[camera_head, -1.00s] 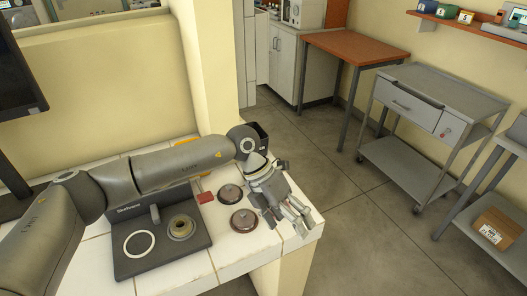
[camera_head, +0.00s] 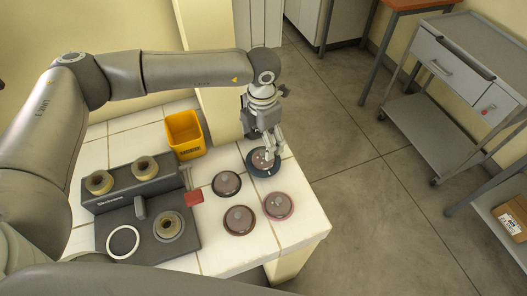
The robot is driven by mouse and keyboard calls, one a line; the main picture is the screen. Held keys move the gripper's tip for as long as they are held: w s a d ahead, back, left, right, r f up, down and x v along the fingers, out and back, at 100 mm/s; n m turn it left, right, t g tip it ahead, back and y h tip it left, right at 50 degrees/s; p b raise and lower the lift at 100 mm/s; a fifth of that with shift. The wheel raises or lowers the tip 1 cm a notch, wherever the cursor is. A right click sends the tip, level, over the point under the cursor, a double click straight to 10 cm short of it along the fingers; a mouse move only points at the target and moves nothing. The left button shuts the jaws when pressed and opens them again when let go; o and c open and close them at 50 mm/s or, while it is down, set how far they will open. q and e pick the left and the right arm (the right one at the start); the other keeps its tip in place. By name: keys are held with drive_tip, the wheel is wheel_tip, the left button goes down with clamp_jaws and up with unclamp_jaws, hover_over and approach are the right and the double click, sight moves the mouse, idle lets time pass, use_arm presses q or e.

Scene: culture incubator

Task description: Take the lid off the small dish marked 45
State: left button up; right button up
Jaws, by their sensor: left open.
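Several small round dark dishes with brownish tops stand on the white tiled counter: one at the back right (camera_head: 258,172), one left of the middle (camera_head: 226,185), one at the front (camera_head: 239,221) and one with a pinkish rim at the right (camera_head: 278,207). No number is readable on any of them, so I cannot tell which is marked 45. My left gripper (camera_head: 267,153) points down, open, at the back-right dish and partly hides it. I cannot tell whether its fingers touch that dish. My right gripper is not in view.
A yellow bin (camera_head: 184,134) stands behind the dishes. A dark device with ring-shaped holders (camera_head: 120,197) fills the counter's left, with a small red piece (camera_head: 193,198) beside it. The counter's front right corner is bare. A grey cart (camera_head: 452,75) stands across the floor.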

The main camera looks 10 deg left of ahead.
sight(263, 153)
use_arm(q)
drive_tip(key=shift+w+f, duration=0.15)
drive_tip(key=shift+f, duration=0.15)
drive_tip(key=f+p, duration=0.2)
drive_tip(key=shift+s+d+f, duration=0.15)
drive_tip(key=shift+s+f, duration=0.05)
drive_tip(key=shift+f, duration=0.1)
wheel_tip(263, 153, down, 2)
drive_tip(key=shift+f+p, duration=0.1)
drive_tip(key=shift+p, duration=0.3)
drive_tip(key=shift+f, duration=0.25)
drive_tip(key=shift+c, duration=0.7)
drive_tip(key=c, duration=1)
drive_tip(key=shift+s, duration=0.1)
drive_tip(key=c, duration=0.6)
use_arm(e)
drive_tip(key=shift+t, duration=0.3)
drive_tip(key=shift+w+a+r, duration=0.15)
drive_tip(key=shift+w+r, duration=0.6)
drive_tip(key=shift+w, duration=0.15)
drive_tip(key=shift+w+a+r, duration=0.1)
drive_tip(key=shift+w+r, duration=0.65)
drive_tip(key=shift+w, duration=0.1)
